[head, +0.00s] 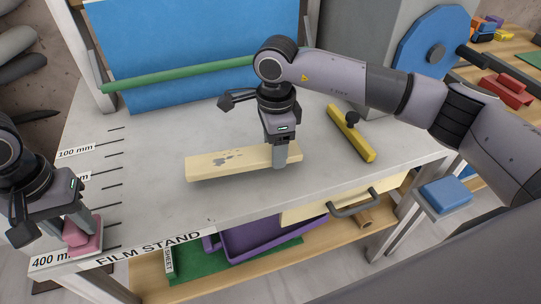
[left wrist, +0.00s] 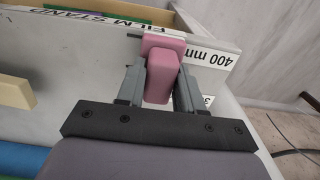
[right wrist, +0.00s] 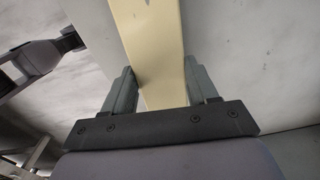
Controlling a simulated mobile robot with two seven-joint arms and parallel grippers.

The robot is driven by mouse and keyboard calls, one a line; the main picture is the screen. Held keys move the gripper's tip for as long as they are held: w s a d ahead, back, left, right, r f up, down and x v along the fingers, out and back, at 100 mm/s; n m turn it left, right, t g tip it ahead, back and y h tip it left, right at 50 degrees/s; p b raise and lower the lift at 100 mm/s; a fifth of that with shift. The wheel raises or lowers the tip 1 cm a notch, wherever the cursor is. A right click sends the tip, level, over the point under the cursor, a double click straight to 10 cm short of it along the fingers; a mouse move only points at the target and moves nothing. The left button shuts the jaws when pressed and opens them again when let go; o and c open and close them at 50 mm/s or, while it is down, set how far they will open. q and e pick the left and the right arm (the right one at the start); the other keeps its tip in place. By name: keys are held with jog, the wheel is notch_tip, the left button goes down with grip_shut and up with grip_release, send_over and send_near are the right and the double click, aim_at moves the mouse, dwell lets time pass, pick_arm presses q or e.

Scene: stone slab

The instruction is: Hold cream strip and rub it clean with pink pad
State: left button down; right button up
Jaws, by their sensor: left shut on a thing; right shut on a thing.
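The cream strip (head: 225,163) lies flat on the grey slab (head: 170,212), with dark smudges on its left half. My right gripper (head: 280,160) is shut on the strip near its right end; in the right wrist view the cream strip (right wrist: 153,40) runs between the two fingers (right wrist: 160,92). The pink pad (head: 83,235) is at the slab's front left corner. My left gripper (head: 75,228) is shut on it; the pink pad (left wrist: 163,65) shows between the fingers in the left wrist view. I cannot tell if the pad touches the slab.
A yellow bar (head: 352,136) with a black knob lies right of the strip. A green rod (head: 175,74) and blue panel (head: 190,40) stand at the back. A drawer handle (head: 355,203) sticks out in front. The slab between pad and strip is clear.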

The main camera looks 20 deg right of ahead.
notch_tip(320, 180, up, 6)
jog(key=shift+f, duration=3.1)
jog(key=shift+f, duration=0.7)
jog(key=o, duration=1.5)
notch_tip(320, 180, up, 12)
